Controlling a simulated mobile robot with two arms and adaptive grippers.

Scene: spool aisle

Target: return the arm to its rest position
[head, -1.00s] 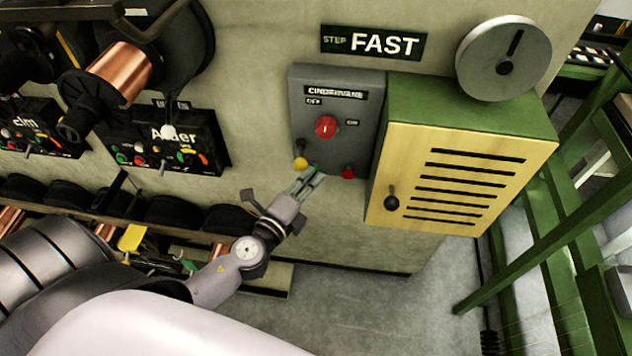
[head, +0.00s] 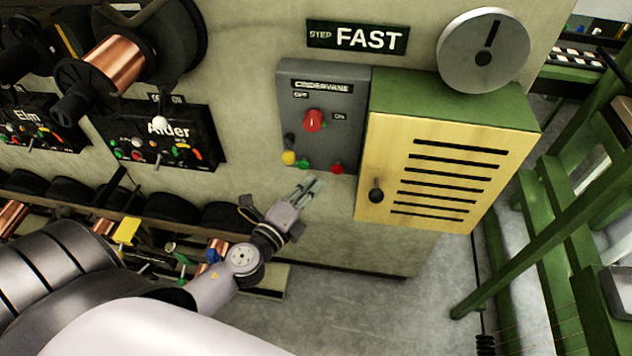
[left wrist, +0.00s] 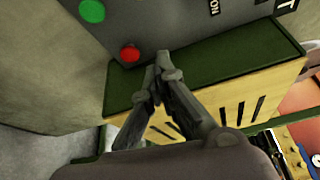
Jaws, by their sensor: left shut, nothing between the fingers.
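My left arm comes in from the left in the head view. Its gripper (head: 313,186) is shut and empty, just below the grey CINDERVANE control box (head: 350,95) and apart from it. The box carries a red knob (head: 314,120), a yellow button (head: 289,158), a green button (head: 303,164) and a red button (head: 337,167). In the left wrist view the shut fingers (left wrist: 162,60) show in front of the green and yellow cabinet, with the red button (left wrist: 130,53) and green button (left wrist: 92,11) beyond. My right gripper is not in view.
A yellow-fronted slotted cabinet (head: 440,165) juts out right of the box. Copper spools (head: 115,60) and the Alder panel (head: 165,138) are at the left. A green frame (head: 570,215) stands at the right. The floor (head: 350,310) below is clear.

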